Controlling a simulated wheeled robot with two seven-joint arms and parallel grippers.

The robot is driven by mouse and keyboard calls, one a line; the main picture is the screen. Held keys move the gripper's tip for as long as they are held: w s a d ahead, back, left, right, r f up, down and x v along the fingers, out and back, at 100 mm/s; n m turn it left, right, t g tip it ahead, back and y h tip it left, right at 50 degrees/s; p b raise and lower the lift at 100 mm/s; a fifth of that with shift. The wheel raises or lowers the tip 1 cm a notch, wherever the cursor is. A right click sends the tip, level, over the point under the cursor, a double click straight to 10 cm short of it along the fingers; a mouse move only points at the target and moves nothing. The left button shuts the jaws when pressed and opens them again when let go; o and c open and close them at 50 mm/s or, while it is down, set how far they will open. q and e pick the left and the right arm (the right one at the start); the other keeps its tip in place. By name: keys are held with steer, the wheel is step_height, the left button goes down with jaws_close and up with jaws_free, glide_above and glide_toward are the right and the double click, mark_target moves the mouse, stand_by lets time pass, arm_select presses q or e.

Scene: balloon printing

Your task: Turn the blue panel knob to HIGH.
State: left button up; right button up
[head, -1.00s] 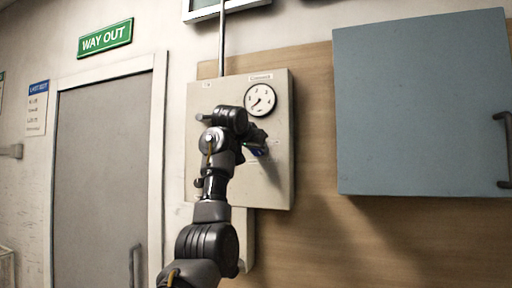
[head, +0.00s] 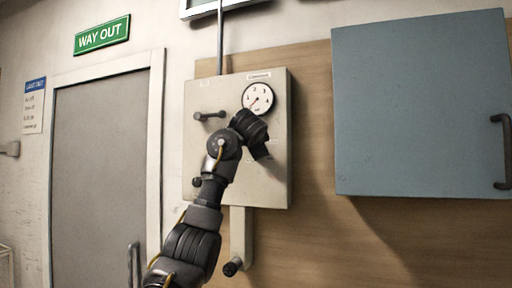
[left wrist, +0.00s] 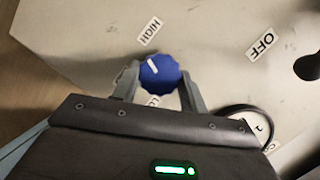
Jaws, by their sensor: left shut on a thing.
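The blue knob (left wrist: 161,76) sits on the pale panel in the left wrist view, between the two fingers of my left gripper (left wrist: 159,78), which is shut on it. A white mark on the knob points up and left in that view, roughly to the side of the HIGH label (left wrist: 150,30). The OFF label (left wrist: 262,44) is to the right. A third label, partly hidden, shows just below the knob. In the head view my arm and wrist cover the knob on the grey control box (head: 275,185). My right gripper is not in view.
A round gauge (head: 258,98) and a dark lever (head: 209,115) are on the box's upper part. A blue-grey cabinet (head: 420,105) hangs to the right. A grey door (head: 100,170) is to the left. A pipe with a dark end (head: 232,267) hangs below the box.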

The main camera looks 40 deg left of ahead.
arm_select(q)
steer(key=shift+f+m+y, duration=0.25)
steer(key=shift+m+y, duration=0.15)
steer(key=shift+m, duration=0.5)
steer(key=o, duration=1)
steer(key=shift+c, duration=0.2)
steer(key=shift+r, duration=0.1)
steer(key=b+v, duration=0.5)
steer(key=v, duration=0.5)
steer(key=shift+s+d+b, duration=0.2)
steer(key=shift+s+b, duration=0.1)
steer(key=shift+b, duration=0.05)
